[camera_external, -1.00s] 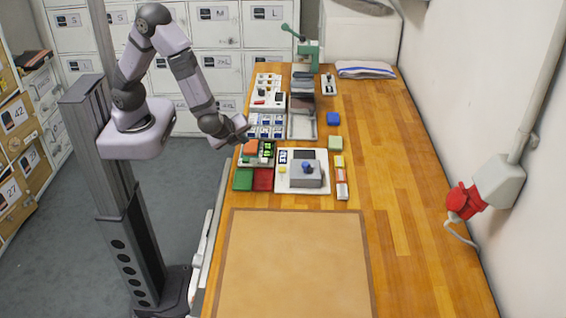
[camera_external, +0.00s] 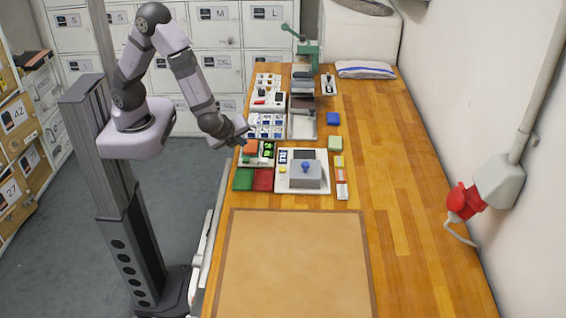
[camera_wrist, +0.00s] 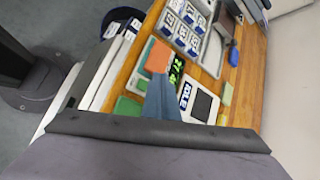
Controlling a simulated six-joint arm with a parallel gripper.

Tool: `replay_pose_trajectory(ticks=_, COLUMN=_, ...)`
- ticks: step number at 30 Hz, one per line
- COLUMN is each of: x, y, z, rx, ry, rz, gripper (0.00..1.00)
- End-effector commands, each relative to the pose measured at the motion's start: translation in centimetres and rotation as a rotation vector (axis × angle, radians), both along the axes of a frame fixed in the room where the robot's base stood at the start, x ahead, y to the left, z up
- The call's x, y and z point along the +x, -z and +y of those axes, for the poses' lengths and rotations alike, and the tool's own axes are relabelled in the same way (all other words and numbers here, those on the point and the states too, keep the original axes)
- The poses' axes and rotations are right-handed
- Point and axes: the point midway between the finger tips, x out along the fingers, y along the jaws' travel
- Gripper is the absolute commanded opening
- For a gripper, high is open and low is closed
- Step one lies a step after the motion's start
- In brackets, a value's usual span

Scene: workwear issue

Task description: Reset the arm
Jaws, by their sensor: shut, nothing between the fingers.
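My arm rises from its column at the left of the bench in the external view. My gripper (camera_external: 243,140) is shut and empty, just above the left edge of the wooden bench (camera_external: 410,200). An orange block (camera_external: 251,147) and a unit with green lit digits (camera_external: 267,149) lie just beside and below the gripper. I cannot tell the exact gap between them.
Near the gripper are a green pad (camera_external: 243,180), a red pad (camera_external: 263,180), a white panel with a grey box (camera_external: 305,173) and a tray of labelled cells (camera_external: 266,125). A tan mat (camera_external: 297,265) lies bare in front. A green press (camera_external: 307,52) stands behind.

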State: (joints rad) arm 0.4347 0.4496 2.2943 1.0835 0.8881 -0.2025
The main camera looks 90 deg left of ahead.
Motion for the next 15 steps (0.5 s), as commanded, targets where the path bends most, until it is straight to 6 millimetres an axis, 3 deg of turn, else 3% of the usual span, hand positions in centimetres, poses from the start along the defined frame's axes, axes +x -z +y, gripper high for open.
replay_pose_trajectory(ticks=5, x=-4.8, y=2.4, z=-1.3, rx=-0.105, ry=-0.133, rz=0.105, gripper=0.0)
replay_pose_trajectory(ticks=8, x=-8.7, y=3.7, z=-2.5, rx=-0.184, ry=-0.255, rz=0.166, gripper=0.0)
replay_pose_trajectory(ticks=12, x=-13.0, y=3.6, z=-5.1, rx=-0.341, ry=-0.473, rz=0.179, gripper=0.0)
replay_pose_trajectory(ticks=15, x=-14.6, y=2.6, z=-6.9, rx=-0.479, ry=-0.675, rz=0.135, gripper=0.0)
